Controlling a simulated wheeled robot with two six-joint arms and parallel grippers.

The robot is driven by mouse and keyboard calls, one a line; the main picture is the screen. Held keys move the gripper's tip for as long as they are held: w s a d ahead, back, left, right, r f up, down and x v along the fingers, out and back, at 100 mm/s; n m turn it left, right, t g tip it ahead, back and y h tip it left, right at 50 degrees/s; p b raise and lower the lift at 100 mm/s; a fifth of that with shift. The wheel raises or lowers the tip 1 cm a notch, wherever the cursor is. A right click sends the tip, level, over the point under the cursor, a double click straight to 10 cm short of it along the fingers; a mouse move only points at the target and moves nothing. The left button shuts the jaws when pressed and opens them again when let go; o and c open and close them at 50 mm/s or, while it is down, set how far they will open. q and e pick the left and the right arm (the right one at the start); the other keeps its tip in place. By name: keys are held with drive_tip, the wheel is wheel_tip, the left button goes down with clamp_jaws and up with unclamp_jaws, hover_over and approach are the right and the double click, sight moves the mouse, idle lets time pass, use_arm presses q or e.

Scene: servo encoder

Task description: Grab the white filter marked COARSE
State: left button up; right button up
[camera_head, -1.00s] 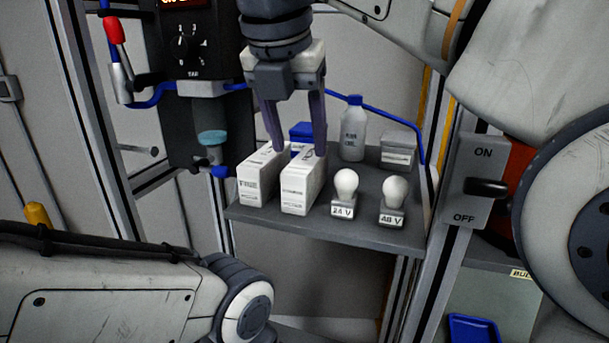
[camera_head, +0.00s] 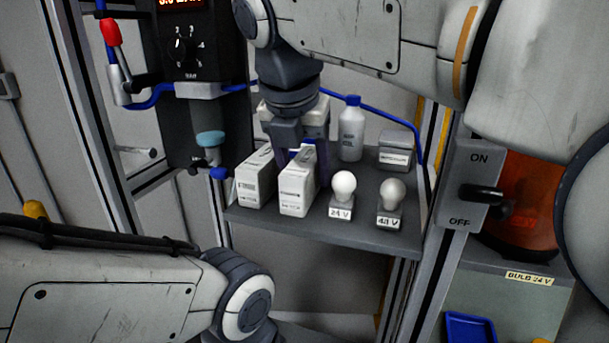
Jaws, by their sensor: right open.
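Two white boxes stand side by side on the grey shelf (camera_head: 345,232): a left one (camera_head: 253,184) and a right one (camera_head: 296,188). Both have small printing on the front that is too small to read, so I cannot tell which is marked COARSE. My right gripper (camera_head: 294,153) points down just behind the boxes, its purple fingers apart, with nothing seen between them. The boxes partly hide its fingertips. My left arm comes in at the lower left, but its gripper is not in view.
Two bulbs, 24 V (camera_head: 343,190) and 48 V (camera_head: 391,197), stand right of the boxes. A white bottle (camera_head: 351,130) and a small grey box (camera_head: 395,152) stand behind. A blue item (camera_head: 309,144) is mostly hidden. An ON/OFF switch panel (camera_head: 472,185) is at right.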

drive_tip(key=shift+f, duration=0.25)
idle(0.4)
clamp_jaws()
drive_tip(key=shift+r, duration=0.1)
